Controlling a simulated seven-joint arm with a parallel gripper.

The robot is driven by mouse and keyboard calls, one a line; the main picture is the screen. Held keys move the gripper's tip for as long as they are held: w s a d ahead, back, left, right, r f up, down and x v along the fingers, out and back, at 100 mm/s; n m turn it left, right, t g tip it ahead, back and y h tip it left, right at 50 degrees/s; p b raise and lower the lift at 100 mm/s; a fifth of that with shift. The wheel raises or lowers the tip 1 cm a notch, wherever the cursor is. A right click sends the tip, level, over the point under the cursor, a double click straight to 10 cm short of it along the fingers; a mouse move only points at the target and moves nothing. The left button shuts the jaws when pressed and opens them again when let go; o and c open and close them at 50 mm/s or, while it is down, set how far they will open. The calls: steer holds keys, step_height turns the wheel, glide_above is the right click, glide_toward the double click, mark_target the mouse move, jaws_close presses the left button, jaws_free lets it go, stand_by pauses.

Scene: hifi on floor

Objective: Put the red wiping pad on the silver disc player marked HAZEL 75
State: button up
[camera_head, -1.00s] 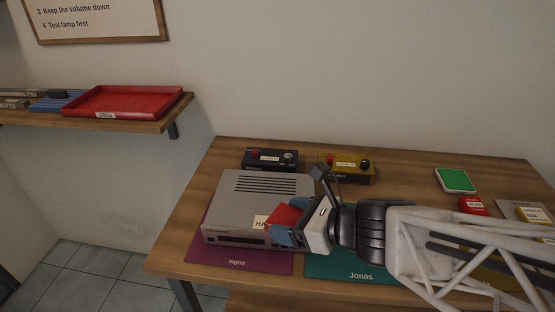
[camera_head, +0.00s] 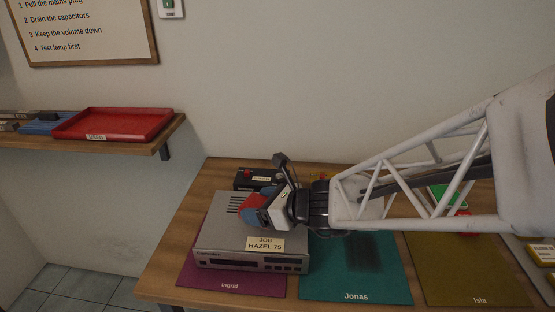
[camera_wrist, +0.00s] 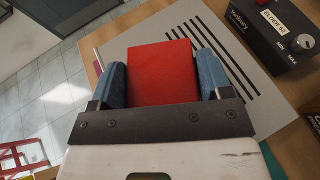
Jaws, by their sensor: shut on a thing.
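The silver disc player (camera_head: 222,239) stands on the purple Ingrid mat, with a "JOB HAZEL 75" label (camera_head: 265,244) at its front top edge. My gripper (camera_head: 256,208) is over the rear right part of its top. It is shut on the red wiping pad (camera_wrist: 162,72), which sits between the two blue fingers in the wrist view. The pad shows only partly in the head view (camera_head: 246,206). I cannot tell whether the pad touches the player's top or hangs just above it.
A black box (camera_wrist: 270,32) with a knob stands close behind the player. The purple mat (camera_head: 205,284), teal Jonas mat (camera_head: 355,280) and olive Isla mat (camera_head: 460,275) line the bench front. A red tray (camera_head: 115,124) sits on the left wall shelf.

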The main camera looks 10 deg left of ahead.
mark_target(260, 197)
steer(key=shift+w+a+f, duration=0.1)
steer(key=shift+w+a, duration=0.35)
steer(key=shift+w, duration=0.35)
steer(key=shift+w+a+f, duration=0.1)
steer(key=shift+w+a, duration=0.35)
steer(key=shift+w, duration=0.3)
steer(key=shift+f, duration=1.7)
steer(key=shift+f, duration=0.2)
steer(key=o, duration=0.9)
steer(key=shift+r, duration=0.2)
steer(key=shift+v, duration=6)
steer(key=shift+r, duration=0.1)
